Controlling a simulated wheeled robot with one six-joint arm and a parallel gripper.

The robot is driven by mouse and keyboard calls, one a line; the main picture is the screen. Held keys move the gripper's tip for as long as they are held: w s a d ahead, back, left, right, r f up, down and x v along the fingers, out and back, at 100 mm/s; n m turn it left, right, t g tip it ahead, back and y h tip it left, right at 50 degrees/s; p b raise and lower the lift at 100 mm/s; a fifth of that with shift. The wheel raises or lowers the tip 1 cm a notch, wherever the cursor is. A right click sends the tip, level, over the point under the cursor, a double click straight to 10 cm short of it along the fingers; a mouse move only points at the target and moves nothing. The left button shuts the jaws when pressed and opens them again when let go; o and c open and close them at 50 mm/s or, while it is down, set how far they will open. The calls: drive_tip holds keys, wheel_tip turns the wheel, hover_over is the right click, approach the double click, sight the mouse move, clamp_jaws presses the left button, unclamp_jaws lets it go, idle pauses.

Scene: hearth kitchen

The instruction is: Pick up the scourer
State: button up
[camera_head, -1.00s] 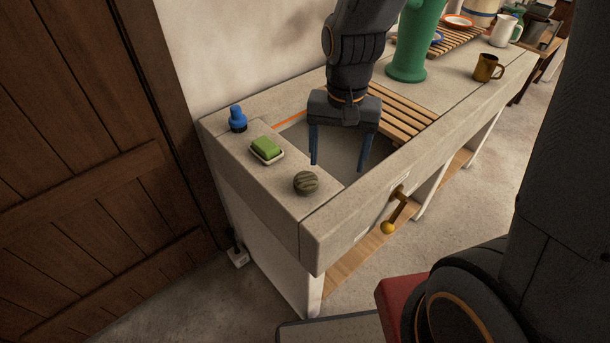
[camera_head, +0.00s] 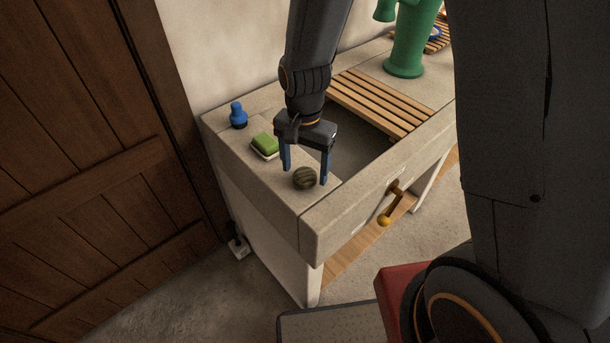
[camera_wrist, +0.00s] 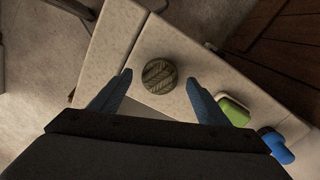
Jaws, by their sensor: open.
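The scourer (camera_head: 305,178) is a small round, dark olive striped pad on the pale stone ledge at the near left end of the sink unit. In the wrist view the scourer (camera_wrist: 159,76) lies ahead of the fingers and near the middle line between them. My gripper (camera_head: 306,177) is open and empty, with its two blue fingers pointing down around the scourer's place in the head view. In the wrist view my gripper (camera_wrist: 160,88) shows its fingers spread wider than the scourer. I see no contact with it.
A green sponge or soap in a white dish (camera_head: 265,147) and a blue bottle or brush (camera_head: 238,116) stand on the same ledge, to the left. The sink basin (camera_head: 358,148) lies right of the scourer, under a wooden slatted rack (camera_head: 380,103). A green pump (camera_head: 406,50) stands behind.

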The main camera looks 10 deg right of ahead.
sight(305, 173)
drive_tip(key=shift+f, duration=0.85)
drive_tip(key=c, duration=1.2)
drive_tip(key=shift+c, duration=0.2)
drive_tip(key=shift+r, duration=0.1)
wheel_tip(305, 173, up, 10)
drive_tip(key=b, duration=0.1)
drive_tip(key=shift+b, duration=0.3)
